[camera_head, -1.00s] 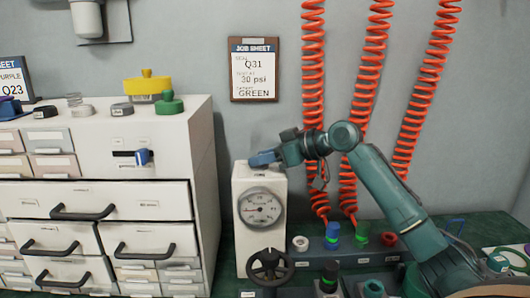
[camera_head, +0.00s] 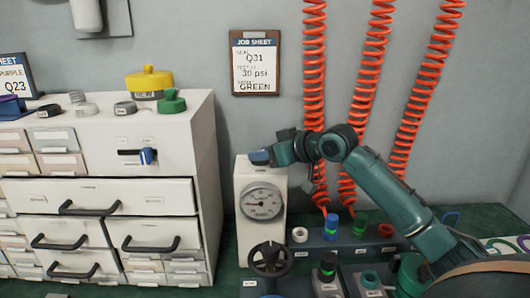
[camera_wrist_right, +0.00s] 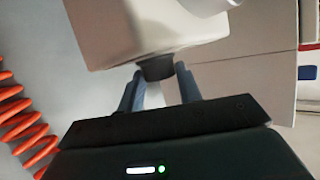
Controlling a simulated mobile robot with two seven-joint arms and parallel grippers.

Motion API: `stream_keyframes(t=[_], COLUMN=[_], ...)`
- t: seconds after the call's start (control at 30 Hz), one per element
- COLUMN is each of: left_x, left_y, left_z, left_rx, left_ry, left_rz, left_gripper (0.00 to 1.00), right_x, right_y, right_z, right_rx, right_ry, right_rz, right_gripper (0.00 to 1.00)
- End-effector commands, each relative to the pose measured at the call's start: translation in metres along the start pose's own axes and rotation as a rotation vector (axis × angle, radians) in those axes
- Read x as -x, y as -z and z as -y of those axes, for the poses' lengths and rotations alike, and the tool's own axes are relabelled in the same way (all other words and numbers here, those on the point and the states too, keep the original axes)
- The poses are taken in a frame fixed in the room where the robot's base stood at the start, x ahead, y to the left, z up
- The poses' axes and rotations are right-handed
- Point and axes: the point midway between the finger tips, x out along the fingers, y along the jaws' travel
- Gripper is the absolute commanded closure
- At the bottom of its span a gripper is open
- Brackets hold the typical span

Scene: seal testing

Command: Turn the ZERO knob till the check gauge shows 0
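The check gauge (camera_head: 262,203) is a round white dial on the front of a white box (camera_head: 248,240) beside the drawer cabinet. Its needle lies toward the left; the numbers are too small to read surely. My right gripper (camera_head: 259,157) is over the top of this box. In the right wrist view, a short dark knob (camera_wrist_right: 156,69), apparently the ZERO knob, sticks out from the white box. The two blue fingers (camera_wrist_right: 158,82) flank it closely; whether they touch it is unclear. The head view hides most of the knob. My left gripper is not in view.
A black handwheel (camera_head: 270,260) stands out below the gauge. The white cabinet (camera_head: 205,190) rises close on the left. Red coiled hoses (camera_head: 314,90) hang behind my right arm. Several coloured fittings (camera_head: 331,226) stand on the bench to the right.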

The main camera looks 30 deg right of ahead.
Motion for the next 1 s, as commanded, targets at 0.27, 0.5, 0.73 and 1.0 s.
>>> stream_keyframes(t=[0.27,0.5,0.73,1.0], left_x=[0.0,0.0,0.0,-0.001], left_y=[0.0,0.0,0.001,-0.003], left_z=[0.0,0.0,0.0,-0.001], left_rx=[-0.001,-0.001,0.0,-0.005], left_ry=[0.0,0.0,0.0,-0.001], left_rz=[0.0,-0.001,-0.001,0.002], left_gripper=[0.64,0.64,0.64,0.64], right_x=[0.0,0.002,0.031,0.08], right_y=[0.0,0.0,-0.001,-0.003], right_z=[0.0,0.0,0.0,0.0], right_rx=[0.001,0.002,0.006,0.004], right_ry=[0.0,-0.001,-0.002,-0.001], right_rz=[0.001,0.001,0.004,0.005], right_gripper=[0.45,0.45,0.45,0.45])
